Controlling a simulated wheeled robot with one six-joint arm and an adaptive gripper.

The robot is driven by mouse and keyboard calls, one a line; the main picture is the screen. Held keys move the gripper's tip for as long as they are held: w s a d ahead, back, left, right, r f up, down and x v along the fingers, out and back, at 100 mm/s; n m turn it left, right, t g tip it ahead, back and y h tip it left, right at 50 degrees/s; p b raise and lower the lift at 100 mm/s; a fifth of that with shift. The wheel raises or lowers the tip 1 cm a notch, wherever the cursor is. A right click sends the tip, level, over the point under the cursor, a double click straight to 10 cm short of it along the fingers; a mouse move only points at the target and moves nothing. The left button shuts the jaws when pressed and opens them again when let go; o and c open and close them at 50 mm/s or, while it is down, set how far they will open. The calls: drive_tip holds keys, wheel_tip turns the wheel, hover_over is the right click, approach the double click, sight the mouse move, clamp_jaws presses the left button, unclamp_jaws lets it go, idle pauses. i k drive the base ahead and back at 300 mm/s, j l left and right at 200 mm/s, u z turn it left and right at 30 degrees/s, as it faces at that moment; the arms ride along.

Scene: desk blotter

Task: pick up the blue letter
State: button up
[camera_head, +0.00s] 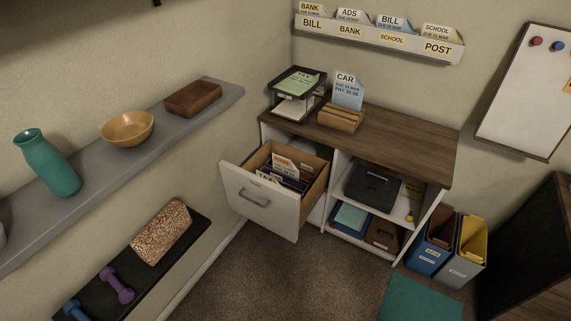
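A light blue letter (348,92) marked "CAR" and "PAY" stands upright in a slotted wooden holder (340,118) on top of the wooden cabinet. Its lower edge is hidden in the holder. Another blue letter (391,23) marked "BILL" stands in the white wall rack (420,46), among cream letters marked "BANK", "ADS" and "SCHOOL". My gripper is not in view.
A tiered tray (299,83) with a green "TAX" sheet stands left of the holder. The cabinet top (405,138) is clear to the right. A file drawer (262,198) hangs open in front, holding papers. Binders (431,246) stand on the floor at right.

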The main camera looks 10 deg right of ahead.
sight(349, 92)
drive_tip(key=i, duration=0.3)
drive_tip(key=i+z, duration=0.6)
drive_tip(key=z, duration=0.75)
